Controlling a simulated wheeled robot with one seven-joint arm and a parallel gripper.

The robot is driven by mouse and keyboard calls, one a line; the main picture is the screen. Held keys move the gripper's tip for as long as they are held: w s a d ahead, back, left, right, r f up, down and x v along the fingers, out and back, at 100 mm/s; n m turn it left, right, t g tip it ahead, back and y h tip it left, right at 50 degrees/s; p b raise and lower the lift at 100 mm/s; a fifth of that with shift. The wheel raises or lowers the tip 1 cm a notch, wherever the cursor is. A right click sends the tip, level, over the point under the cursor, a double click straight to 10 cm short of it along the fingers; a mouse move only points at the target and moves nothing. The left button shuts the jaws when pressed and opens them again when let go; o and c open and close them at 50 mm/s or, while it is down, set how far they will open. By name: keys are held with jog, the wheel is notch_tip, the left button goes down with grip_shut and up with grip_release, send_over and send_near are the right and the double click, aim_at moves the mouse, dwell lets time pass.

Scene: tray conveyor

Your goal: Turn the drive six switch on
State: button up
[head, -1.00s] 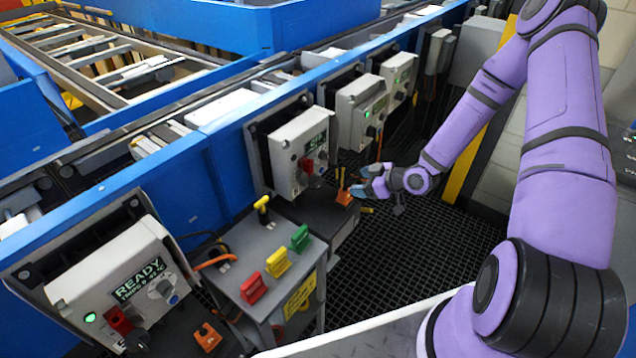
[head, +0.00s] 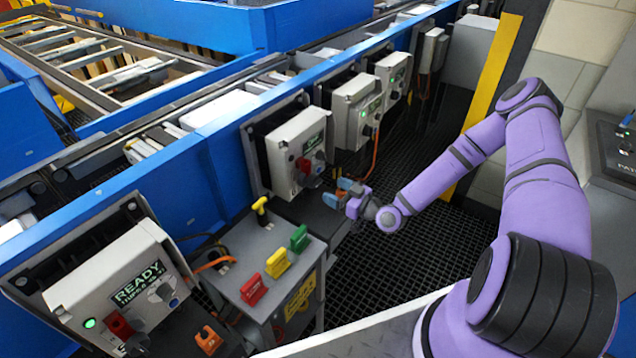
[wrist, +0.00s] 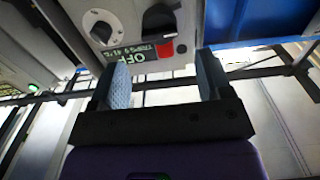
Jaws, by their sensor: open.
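A light grey drive box (head: 290,138) hangs on the blue conveyor side, with a small display, a red switch (head: 303,165) and a dark knob. No drive number is readable on it. My gripper (head: 338,194) is open and empty, just right of and below this box, apart from it. In the wrist view a box front appears upside down, its display (wrist: 136,50) reading OFF. A black switch handle (wrist: 160,20) with red beside it and a round dial (wrist: 100,27) sit there, beyond my gripper's two blue-padded fingers (wrist: 163,82).
A box reading READY (head: 135,285) with a green light is at front left. A grey cabinet (head: 240,250) carries red, yellow and green handles. Two more drive boxes, one of them nearer (head: 352,112), stand farther along. Dark grating (head: 400,250) lies open below my arm.

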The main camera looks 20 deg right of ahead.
aim_at(319, 183)
jog(key=x, duration=0.6)
jog(key=shift+w+a, duration=0.25)
jog(key=shift+w, duration=0.05)
jog(key=shift+c, duration=0.2)
jog(key=c, duration=0.9)
